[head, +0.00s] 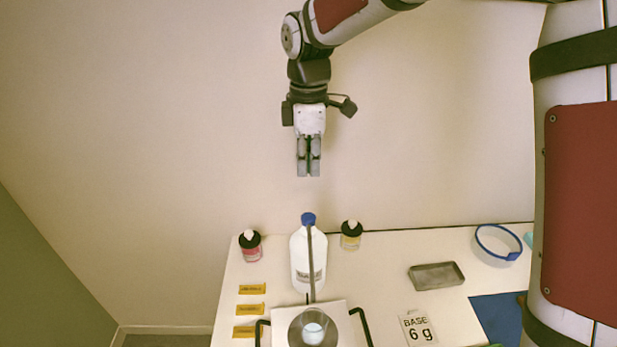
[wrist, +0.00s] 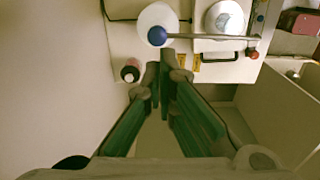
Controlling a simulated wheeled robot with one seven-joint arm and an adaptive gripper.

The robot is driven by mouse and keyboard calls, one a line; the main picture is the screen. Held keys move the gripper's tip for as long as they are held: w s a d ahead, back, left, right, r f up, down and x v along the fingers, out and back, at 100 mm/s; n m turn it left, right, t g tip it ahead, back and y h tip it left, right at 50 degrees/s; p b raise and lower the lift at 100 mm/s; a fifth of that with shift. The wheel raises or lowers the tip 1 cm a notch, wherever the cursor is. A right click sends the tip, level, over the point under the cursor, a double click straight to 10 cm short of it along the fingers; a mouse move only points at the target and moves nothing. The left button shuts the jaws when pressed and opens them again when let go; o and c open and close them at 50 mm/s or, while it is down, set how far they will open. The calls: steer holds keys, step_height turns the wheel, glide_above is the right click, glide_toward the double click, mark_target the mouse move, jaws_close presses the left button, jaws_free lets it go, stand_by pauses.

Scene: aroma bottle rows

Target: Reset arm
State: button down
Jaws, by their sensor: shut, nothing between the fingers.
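My gripper (head: 308,174) hangs fingers-down in front of the pale wall, above the back of the white table (head: 386,290). Its fingers are together and hold nothing. In the wrist view my gripper (wrist: 164,68) shows its two fingers meeting near the table's edge in the picture. A white bottle with a blue cap (head: 301,262) stands on the table below my gripper, apart from it. The same bottle shows from above in the wrist view (wrist: 153,18).
A pink bottle (head: 251,250) and a yellow bottle (head: 351,240) flank the white one. Yellow labels (head: 251,309), a scale with a metal cup (head: 312,329), a grey tray (head: 436,276), a "BASE 6 g" card (head: 417,328) and a blue-rimmed bowl (head: 498,244) are on the table. Air around my gripper is clear.

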steer(key=shift+r, duration=0.1)
stand_by(0.3)
steer(key=s+d+r+m+t, duration=0.3)
steer(key=s+d+r+m, duration=0.6)
steer(key=s, duration=0.3)
steer(key=s+d+m+t, duration=0.1)
steer(key=s+d+m, duration=0.3)
steer(key=s, duration=0.3)
steer(key=s+d+m+t, duration=0.1)
steer(key=s+d+m, duration=0.2)
steer(key=s+m, duration=0.2)
steer(key=shift+s+d+f, duration=0.3)
steer(key=shift+s+d, duration=0.05)
steer(key=shift+s, duration=0.65)
